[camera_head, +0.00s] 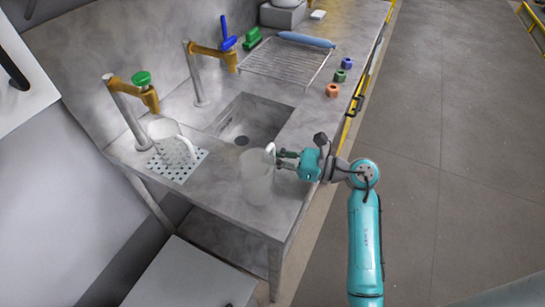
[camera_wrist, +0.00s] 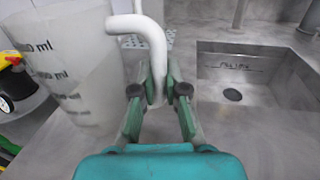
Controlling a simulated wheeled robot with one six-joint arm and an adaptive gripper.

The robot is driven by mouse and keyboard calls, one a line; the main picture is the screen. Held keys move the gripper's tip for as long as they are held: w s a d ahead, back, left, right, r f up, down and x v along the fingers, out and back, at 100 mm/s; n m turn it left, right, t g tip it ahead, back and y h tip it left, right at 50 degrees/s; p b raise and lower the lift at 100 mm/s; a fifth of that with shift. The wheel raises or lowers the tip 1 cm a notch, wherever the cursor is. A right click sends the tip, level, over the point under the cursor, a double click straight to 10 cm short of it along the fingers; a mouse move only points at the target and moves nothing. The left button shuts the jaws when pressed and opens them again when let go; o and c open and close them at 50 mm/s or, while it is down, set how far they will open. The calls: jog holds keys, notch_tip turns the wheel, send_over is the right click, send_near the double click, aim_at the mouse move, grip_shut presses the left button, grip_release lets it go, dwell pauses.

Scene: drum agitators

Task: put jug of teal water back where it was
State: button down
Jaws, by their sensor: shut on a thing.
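A translucent white jug (camera_head: 257,180) stands upright on, or just above, the front of the metal counter; I cannot tell which. My gripper (camera_head: 282,159) comes from the right and is shut on its white handle. In the wrist view the handle (camera_wrist: 157,60) is between the fingers of my gripper (camera_wrist: 158,88), and the jug's side with ml marks (camera_wrist: 70,65) fills the left. No teal colour shows in it. A second translucent jug (camera_head: 172,140) is on the perforated drain plate (camera_head: 180,172), below the tap with a green knob (camera_head: 142,78).
A sink (camera_head: 250,125) lies behind the held jug. A wire rack (camera_head: 285,62) and several coloured nuts (camera_head: 332,90) are farther along the counter (camera_head: 225,205). Bare counter surrounds the held jug.

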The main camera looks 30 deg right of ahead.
jog(key=shift+f, duration=0.3)
jog(key=shift+f, duration=0.15)
jog(key=c, duration=1.2)
grip_release()
jog(key=shift+r, duration=0.2)
jog(key=v, duration=1.2)
